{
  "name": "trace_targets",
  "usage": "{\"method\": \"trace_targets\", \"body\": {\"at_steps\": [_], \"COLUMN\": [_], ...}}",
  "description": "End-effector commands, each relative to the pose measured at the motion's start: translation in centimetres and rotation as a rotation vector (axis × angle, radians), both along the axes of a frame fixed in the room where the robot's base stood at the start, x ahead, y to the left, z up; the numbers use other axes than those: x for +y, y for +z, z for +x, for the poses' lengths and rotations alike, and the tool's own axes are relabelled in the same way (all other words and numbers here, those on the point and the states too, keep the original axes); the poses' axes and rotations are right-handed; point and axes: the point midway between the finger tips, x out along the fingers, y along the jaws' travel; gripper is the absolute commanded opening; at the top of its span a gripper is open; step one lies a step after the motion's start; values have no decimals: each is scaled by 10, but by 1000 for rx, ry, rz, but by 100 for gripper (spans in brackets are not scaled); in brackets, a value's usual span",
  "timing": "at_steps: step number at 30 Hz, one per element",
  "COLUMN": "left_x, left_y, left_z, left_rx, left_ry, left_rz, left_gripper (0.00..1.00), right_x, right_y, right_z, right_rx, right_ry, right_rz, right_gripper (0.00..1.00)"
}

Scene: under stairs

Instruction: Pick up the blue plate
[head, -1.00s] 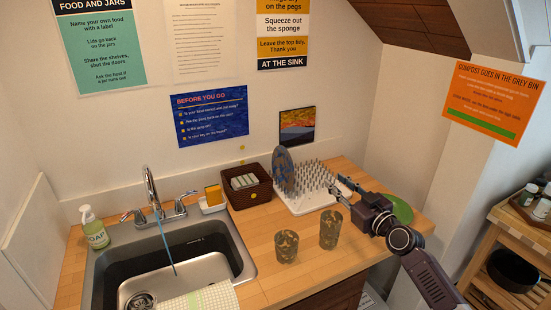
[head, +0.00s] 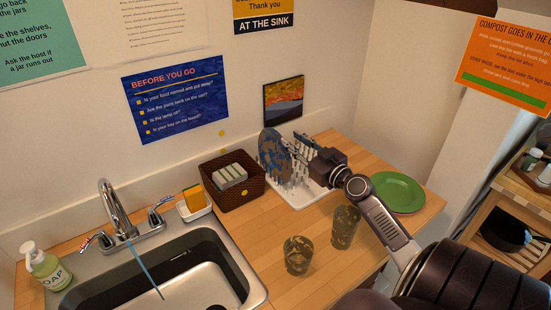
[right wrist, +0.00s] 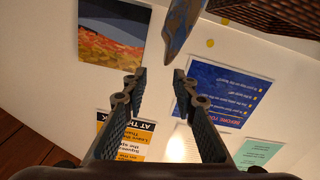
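The blue plate (head: 273,155), blue with brown patches, stands on edge in the white peg drying rack (head: 302,197). My right gripper (head: 300,148) reaches over the rack from the right, its fingers close to the plate's right side. In the right wrist view the right gripper (right wrist: 160,74) is open with nothing between its fingers. The plate's edge (right wrist: 184,28) shows just beyond the fingertips, nearer the right-hand finger in the picture. I cannot tell whether they touch. My left gripper is not in view.
A green plate (head: 397,192) lies on the counter right of the rack. Two patterned glasses (head: 298,256) (head: 345,226) stand in front, under my right arm. A brown basket (head: 234,196) sits left of the rack, near the sink (head: 214,262). A wall stands behind.

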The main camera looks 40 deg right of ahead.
Motion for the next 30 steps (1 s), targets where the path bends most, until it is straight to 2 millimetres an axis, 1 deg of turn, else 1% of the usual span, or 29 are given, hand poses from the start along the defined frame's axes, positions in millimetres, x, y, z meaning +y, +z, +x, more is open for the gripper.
{"method": "trace_targets", "body": {"at_steps": [1,5,7,10,13,17,25,30], "left_x": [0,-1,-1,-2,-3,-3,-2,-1], "left_y": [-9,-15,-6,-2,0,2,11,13], "left_z": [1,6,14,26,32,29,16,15], "left_rx": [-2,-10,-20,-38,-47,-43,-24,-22], "left_ry": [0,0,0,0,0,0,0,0], "left_rz": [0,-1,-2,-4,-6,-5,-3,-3], "left_gripper": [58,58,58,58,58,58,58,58], "right_x": [0,-1,-2,-3,-3,-4,-8,-8], "right_y": [-15,-35,-28,-29,-31,-30,-29,-31], "right_z": [0,0,9,20,25,32,67,75], "right_rx": [-2,-2,-7,-4,-2,-4,-4,-1], "right_ry": [-2,-3,-2,-1,-2,-1,0,-1], "right_rz": [5,6,1,1,0,2,4,0], "right_gripper": [26,26,26,26,26,26,26,26]}}
